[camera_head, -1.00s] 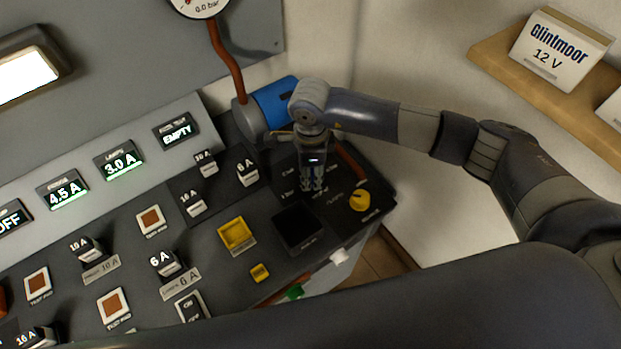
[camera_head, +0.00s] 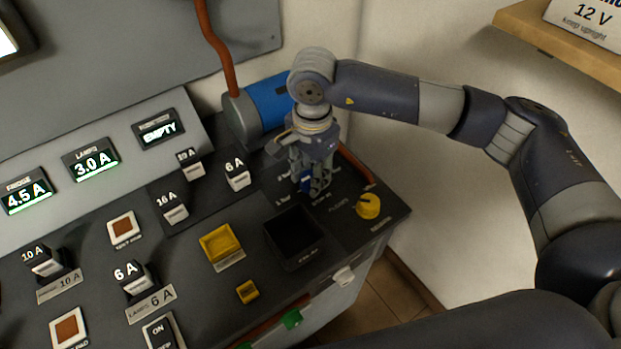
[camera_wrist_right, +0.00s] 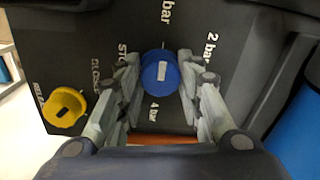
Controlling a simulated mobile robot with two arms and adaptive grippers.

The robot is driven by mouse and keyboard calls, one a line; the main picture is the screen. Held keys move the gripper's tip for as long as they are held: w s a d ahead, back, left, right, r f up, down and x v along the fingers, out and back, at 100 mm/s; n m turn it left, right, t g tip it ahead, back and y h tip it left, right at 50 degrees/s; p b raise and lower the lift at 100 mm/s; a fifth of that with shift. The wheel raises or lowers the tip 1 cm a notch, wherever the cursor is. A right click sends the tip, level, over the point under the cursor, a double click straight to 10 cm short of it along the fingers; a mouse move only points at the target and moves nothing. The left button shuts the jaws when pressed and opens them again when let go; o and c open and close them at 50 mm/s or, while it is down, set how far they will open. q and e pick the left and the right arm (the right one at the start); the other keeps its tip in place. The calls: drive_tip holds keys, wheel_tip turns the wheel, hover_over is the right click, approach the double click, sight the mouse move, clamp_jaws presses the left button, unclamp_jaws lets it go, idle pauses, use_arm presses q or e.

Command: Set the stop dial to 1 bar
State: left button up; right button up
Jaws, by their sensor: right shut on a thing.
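The stop dial is a round blue knob (camera_wrist_right: 161,72) with a white mark running roughly up and down in the right wrist view. The first digit of the "bar" label above it is cut off; "2 bar" is at the upper right, "4 bar" below, and "STOP" at the left. My right gripper (camera_wrist_right: 160,88) is shut on the dial, a finger on each side. In the head view my right gripper (camera_head: 313,192) points down at the panel, and a bit of blue dial (camera_head: 306,183) shows between its fingers. My left gripper is not in view.
A yellow knob (camera_head: 368,206) sits just right of the gripper; it also shows in the right wrist view (camera_wrist_right: 64,106). A blue cylinder (camera_head: 268,103) lies behind. A dark square recess (camera_head: 293,237) and a yellow tray (camera_head: 220,244) are in front. Several switches fill the panel's left.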

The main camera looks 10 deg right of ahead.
idle(0.3)
drive_tip(key=o, duration=1.1)
drive_tip(key=shift+c, duration=0.2)
wheel_tip(320, 180, up, 12)
drive_tip(key=shift+s, duration=0.2)
